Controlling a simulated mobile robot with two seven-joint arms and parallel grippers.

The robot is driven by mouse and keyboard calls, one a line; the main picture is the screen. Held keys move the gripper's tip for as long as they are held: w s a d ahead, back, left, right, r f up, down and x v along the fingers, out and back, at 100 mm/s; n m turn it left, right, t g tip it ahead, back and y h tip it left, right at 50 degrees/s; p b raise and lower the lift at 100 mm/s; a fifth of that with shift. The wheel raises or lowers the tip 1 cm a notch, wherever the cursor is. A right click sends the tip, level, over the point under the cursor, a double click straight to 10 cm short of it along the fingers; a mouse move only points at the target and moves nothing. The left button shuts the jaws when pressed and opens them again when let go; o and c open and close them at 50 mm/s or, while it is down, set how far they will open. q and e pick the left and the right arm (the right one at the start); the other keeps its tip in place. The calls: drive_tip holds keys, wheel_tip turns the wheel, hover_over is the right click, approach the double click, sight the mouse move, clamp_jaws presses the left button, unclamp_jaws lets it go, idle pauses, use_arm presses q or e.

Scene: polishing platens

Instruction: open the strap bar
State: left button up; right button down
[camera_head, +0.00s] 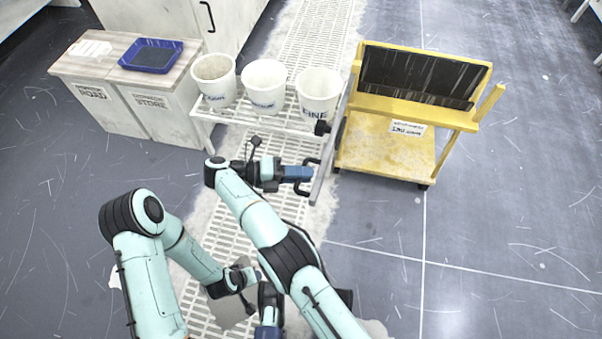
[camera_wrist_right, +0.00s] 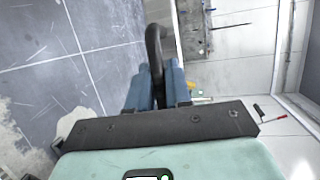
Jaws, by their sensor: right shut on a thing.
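A long grey bar (camera_head: 325,172), which appears to be the strap bar, runs along the right end of the white bucket rack and sticks out past its front corner. A black looped handle (camera_head: 312,163) is on it. My right gripper (camera_head: 303,173) is at this handle. In the right wrist view its blue fingers (camera_wrist_right: 157,88) are shut on the dark curved handle (camera_wrist_right: 154,45), which rises between them. My left gripper (camera_head: 268,332) is low at the bottom edge, far from the bar, and its fingertips are cut off.
Several white buckets (camera_head: 264,86) stand on the white rack (camera_head: 225,117). A yellow cart (camera_head: 385,150) with dark plates (camera_head: 420,75) stands close to the bar's right. A blue tray (camera_head: 151,55) sits on the cabinet (camera_head: 100,68) at left. The floor at right is clear.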

idle(0.4)
drive_tip(key=c, duration=1.1)
unclamp_jaws()
